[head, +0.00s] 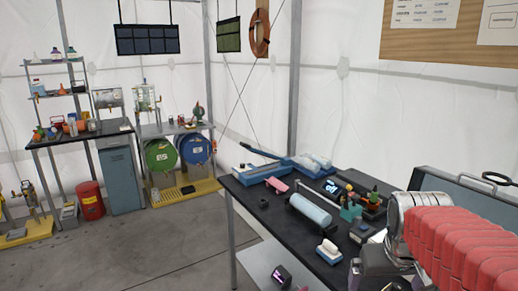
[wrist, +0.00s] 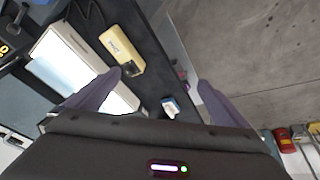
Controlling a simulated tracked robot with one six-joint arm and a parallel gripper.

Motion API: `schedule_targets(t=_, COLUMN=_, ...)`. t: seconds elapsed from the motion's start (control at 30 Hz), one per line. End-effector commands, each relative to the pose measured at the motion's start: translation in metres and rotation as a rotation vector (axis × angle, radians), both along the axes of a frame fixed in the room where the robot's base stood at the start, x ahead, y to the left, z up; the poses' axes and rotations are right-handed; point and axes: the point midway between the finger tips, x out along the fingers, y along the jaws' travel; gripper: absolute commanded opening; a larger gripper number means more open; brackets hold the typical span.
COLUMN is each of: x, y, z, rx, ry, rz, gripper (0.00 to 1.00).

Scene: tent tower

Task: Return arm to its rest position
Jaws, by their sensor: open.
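My gripper (wrist: 160,78) is open, with its two purple-grey fingers spread apart in the wrist view. Nothing is held between them. The fingers point over the edge of a dark bench, with grey floor beyond. In the head view my arm, with its red ribbed sleeve and grey joint, is at the lower right, over the near end of the black workbench (head: 252,200). The fingertips cannot be made out in the head view.
A light-blue roll (head: 309,211), a pink item (head: 277,185) and a blue-white block (head: 328,251) are on the workbench. In the wrist view, a yellow device (wrist: 121,48) and a white box (wrist: 70,60) are close by. Open floor (head: 170,240) is left of the bench.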

Motion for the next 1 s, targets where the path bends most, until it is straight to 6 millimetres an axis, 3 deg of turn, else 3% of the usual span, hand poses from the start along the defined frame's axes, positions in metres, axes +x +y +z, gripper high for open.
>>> schedule_targets(t=0.2, x=-0.048, y=0.046, z=-0.016, rx=0.079, ry=-0.022, rz=-0.048, gripper=1.00)
schedule_targets(t=0.5, x=-0.100, y=0.091, z=-0.030, rx=0.119, ry=-0.061, rz=0.021, gripper=1.00)
schedule_targets(t=0.77, x=-0.112, y=0.111, z=-0.011, rx=0.116, ry=-0.143, rz=0.098, gripper=1.00)
schedule_targets(t=1.0, x=-0.112, y=0.115, z=-0.009, rx=0.117, ry=-0.145, rz=0.110, gripper=1.00)
